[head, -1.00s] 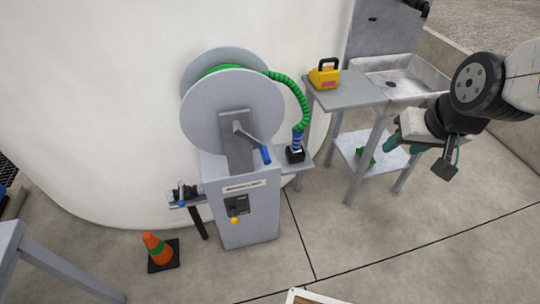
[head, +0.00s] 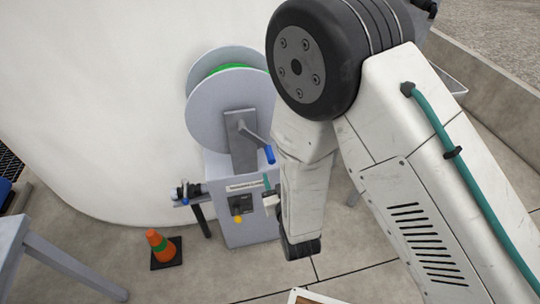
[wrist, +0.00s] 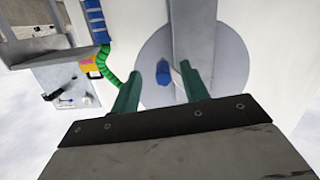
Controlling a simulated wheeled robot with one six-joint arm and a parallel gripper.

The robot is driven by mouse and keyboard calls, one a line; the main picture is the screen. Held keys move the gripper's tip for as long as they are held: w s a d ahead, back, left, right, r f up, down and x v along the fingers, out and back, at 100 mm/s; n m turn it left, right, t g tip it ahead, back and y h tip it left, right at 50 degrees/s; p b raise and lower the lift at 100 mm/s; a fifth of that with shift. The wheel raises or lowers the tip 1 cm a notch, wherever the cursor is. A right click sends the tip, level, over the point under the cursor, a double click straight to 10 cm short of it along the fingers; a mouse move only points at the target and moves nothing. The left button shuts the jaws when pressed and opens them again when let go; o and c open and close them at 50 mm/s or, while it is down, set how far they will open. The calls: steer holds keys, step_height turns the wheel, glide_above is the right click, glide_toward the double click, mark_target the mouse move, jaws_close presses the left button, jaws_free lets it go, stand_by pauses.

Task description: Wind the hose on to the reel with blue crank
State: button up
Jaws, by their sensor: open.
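The grey reel (head: 210,115) stands on a grey cabinet, with a strip of green hose (head: 232,67) between its discs. Its crank ends in a blue handle (head: 269,155) at the reel's front, low and to the right. In the wrist view, my gripper (wrist: 160,70) is open, its two green fingers spread. The blue handle (wrist: 163,72) appears between the fingertips; I cannot tell how far ahead it is or whether it touches. The ribbed green hose (wrist: 105,66) runs to a blue fitting (wrist: 96,22) at upper left. My arm hides most of my gripper in the head view.
The cabinet front carries a panel with a yellow knob (head: 238,219). A small side shelf holds a black and blue fitting (head: 186,190). An orange cone (head: 160,246) stands on the floor at left, near a grey table (head: 60,270). A yellow item (wrist: 88,62) shows in the wrist view.

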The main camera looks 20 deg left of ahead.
mark_target(272, 162)
steer(key=shift+s+a+r+t+y, duration=0.15)
steer(key=shift+r+t+y, duration=0.25)
steer(key=shift+r+t, duration=0.3)
steer(key=shift+w+a+r, duration=0.1)
steer(key=shift+w+r, duration=0.1)
steer(key=shift+w, duration=0.05)
steer(key=x, duration=0.7)
jaws_close()
